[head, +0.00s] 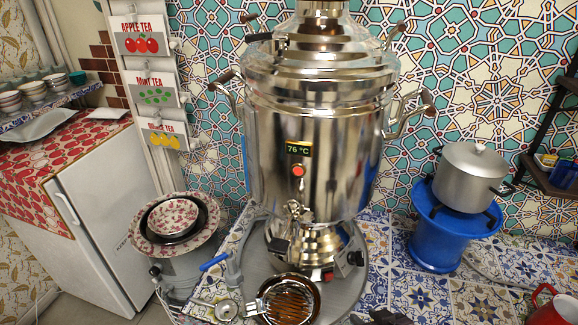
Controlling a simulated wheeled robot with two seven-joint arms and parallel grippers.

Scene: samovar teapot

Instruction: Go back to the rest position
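The large silver samovar (315,150) stands upright on a round grey tray (345,300). Its display reads 76 °C, with a red button below. A metal tap (297,212) is on its front. Below the tap is a brown round vessel (290,298) with a metal strainer-like piece at its left side; its contents are hard to tell. Dark parts, seemingly the tip of my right gripper (385,318), just show at the bottom edge, in front of the samovar and to the right of the vessel. Most of that gripper is cut off. My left gripper is not in view.
A grey pot (470,178) sits on a blue stand (440,243) at the right. A red mug (556,311) is at the bottom right corner. A blue-handled valve (214,262) stands left of the tray. Patterned bowls (172,217) are at the left. Tiled counter (480,298) is clear at right front.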

